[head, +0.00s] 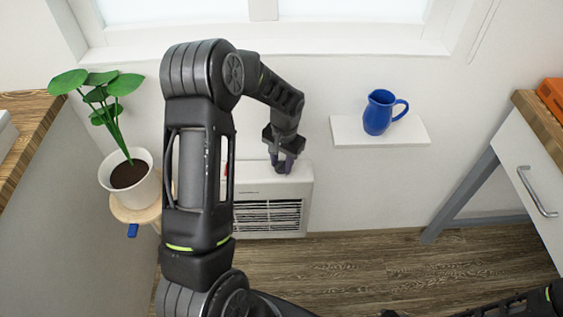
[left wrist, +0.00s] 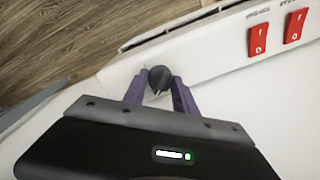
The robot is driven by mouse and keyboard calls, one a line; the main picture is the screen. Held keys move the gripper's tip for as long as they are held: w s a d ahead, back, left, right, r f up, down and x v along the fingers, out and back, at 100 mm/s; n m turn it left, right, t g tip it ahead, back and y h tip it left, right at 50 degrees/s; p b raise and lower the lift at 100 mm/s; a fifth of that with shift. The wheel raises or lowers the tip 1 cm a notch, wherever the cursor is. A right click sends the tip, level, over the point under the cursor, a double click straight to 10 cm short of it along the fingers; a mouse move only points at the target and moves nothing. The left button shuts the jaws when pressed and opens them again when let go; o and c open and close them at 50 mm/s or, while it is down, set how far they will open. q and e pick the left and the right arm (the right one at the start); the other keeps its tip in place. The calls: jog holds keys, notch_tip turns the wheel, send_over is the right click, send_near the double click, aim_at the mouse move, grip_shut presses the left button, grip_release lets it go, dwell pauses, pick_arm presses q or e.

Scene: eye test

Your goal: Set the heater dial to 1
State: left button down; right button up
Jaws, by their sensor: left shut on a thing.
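The white heater (head: 291,190) stands low against the wall in the head view, with a dark front grille. My left gripper (head: 283,166) reaches down to the top of the heater. In the left wrist view the black heater dial (left wrist: 161,78) sits on the white top panel. The purple fingers of my left gripper (left wrist: 158,88) are shut on the dial, one on each side. The number the dial points to cannot be read. My right gripper does not show clearly in either view.
Two red switches (left wrist: 258,38) (left wrist: 295,25) are on the heater panel beside the dial. A blue jug (head: 378,113) stands on a white wall shelf (head: 405,133) to the right. A potted plant (head: 127,180) stands to the left. The wooden floor (head: 350,265) in front is clear.

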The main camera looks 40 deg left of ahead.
aim_at(283, 166)
pick_arm(q)
jog(key=shift+m, duration=0.3)
jog(key=c, duration=1)
grip_release()
jog(key=shift+r, duration=0.15)
jog(key=r, duration=0.7)
jog(key=shift+d+r, duration=0.25)
jog(key=shift+r, duration=0.05)
